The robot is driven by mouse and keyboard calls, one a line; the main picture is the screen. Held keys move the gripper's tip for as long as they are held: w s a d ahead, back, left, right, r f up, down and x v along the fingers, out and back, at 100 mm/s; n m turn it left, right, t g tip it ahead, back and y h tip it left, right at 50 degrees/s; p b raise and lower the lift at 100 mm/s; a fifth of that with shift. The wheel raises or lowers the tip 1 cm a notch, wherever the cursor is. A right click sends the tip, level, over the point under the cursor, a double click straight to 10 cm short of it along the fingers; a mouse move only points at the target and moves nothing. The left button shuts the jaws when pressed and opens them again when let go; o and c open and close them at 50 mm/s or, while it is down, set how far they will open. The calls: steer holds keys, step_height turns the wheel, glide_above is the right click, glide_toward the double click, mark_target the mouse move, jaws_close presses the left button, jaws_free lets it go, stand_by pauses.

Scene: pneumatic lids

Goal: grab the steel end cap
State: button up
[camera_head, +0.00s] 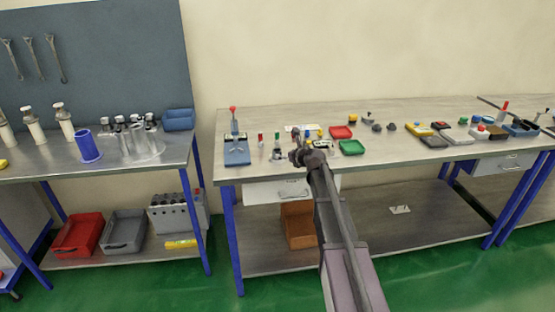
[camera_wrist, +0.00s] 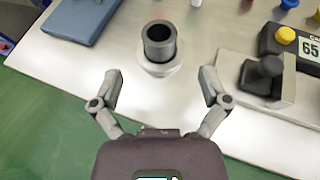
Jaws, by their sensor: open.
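A short dark grey hollow cylinder on a pale round flange (camera_wrist: 158,44), which looks like the steel end cap, stands upright on the light worktop, open end up. My gripper (camera_wrist: 160,90) is open and empty in the wrist view. Its fingers are spread wide, on the near side of the cap and apart from it, with the cap roughly centred between them. In the head view my gripper (camera_head: 298,152) is over the front edge of the right bench; its finger opening is too small to judge, and I cannot clearly pick out the cap there.
A grey block with a black knob (camera_wrist: 262,78) stands close to the right finger, beside a yellow-buttoned device (camera_wrist: 300,44) marked 65. The bench's front edge is near. Red (camera_head: 341,132) and green (camera_head: 352,147) trays stand farther right.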

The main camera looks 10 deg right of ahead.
mark_target(275, 151)
steer(key=shift+x, duration=1.1)
steer(key=shift+r+b+x, duration=0.2)
steer(key=shift+b+x, duration=0.85)
steer(key=shift+x, duration=1.6)
jaws_close()
